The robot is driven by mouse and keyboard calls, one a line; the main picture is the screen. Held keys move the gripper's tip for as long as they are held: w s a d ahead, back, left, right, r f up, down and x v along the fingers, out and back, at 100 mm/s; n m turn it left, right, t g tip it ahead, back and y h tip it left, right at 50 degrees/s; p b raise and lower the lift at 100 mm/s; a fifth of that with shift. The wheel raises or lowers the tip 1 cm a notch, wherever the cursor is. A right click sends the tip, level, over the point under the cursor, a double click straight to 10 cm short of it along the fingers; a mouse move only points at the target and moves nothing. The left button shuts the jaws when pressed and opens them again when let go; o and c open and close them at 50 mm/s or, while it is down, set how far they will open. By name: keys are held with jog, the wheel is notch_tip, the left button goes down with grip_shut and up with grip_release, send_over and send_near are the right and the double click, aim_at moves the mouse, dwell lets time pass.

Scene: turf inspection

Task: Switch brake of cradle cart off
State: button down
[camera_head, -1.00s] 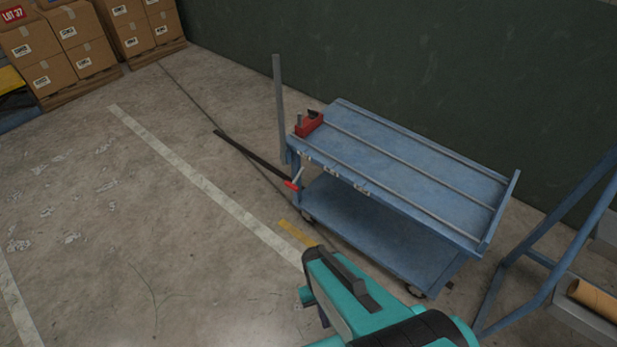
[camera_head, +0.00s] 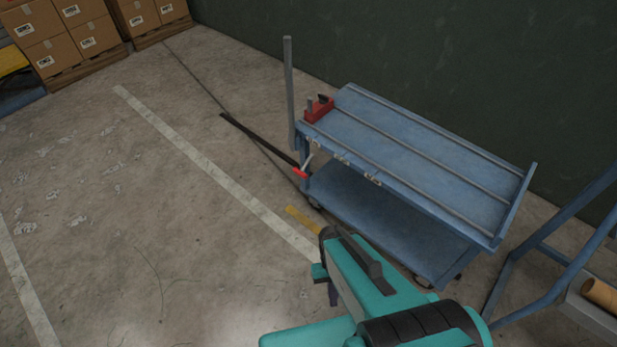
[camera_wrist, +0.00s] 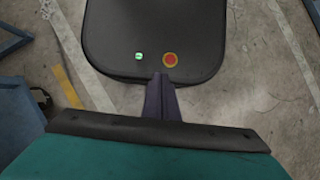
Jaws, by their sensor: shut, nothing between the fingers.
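The cradle cart (camera_head: 420,165) is blue with two decks and stands by the dark wall in the head view. At its near left corner is a small lever with a red end (camera_head: 301,172), which looks like the brake. The lever's grey stem rises from the red end; I cannot tell its on or off position. My gripper (camera_head: 333,294) is shut and empty, in front of the cart and lower in the picture than the lever, apart from both. In the wrist view, its dark closed fingers (camera_wrist: 162,84) show over my own base. The lever is not recognisable there.
A red block-like fixture (camera_head: 318,108) sits on the cart's top deck, beside a grey upright post (camera_head: 289,90). A dark bar (camera_head: 255,137) reaches left from the cart. A blue frame (camera_head: 550,245) stands right. Stacked boxes (camera_head: 60,40) are far left. Floor left of the cart is open.

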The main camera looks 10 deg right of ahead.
jog(key=w+a+f+m+t+y+b, duration=0.3)
jog(key=w+a+f+m+y+b, duration=0.15)
jog(key=w+f+b, duration=0.6)
jog(key=w+f+m+t+y+b, duration=0.1)
jog(key=w+m+t+y+b, duration=0.35)
jog(key=w+b, duration=0.9)
jog(key=w+d+r+m+t+y+b, duration=0.1)
jog(key=w+d+t+y+b, duration=0.2)
jog(key=w, duration=0.5)
jog(key=w+d+m+t+y+b, duration=0.1)
jog(key=w+d+t+b, duration=0.2)
jog(key=w, duration=0.5)
jog(key=w+d+r+m+t+b, duration=0.3)
jog(key=w+d+r+t+b, duration=0.2)
jog(key=w+d+b, duration=0.4)
jog(key=d+r+b, duration=0.1)
jog(key=d, duration=0.3)
jog(key=shift+y, duration=0.4)
jog(key=shift+w+a+b, duration=0.15)
jog(key=shift+b, duration=0.15)
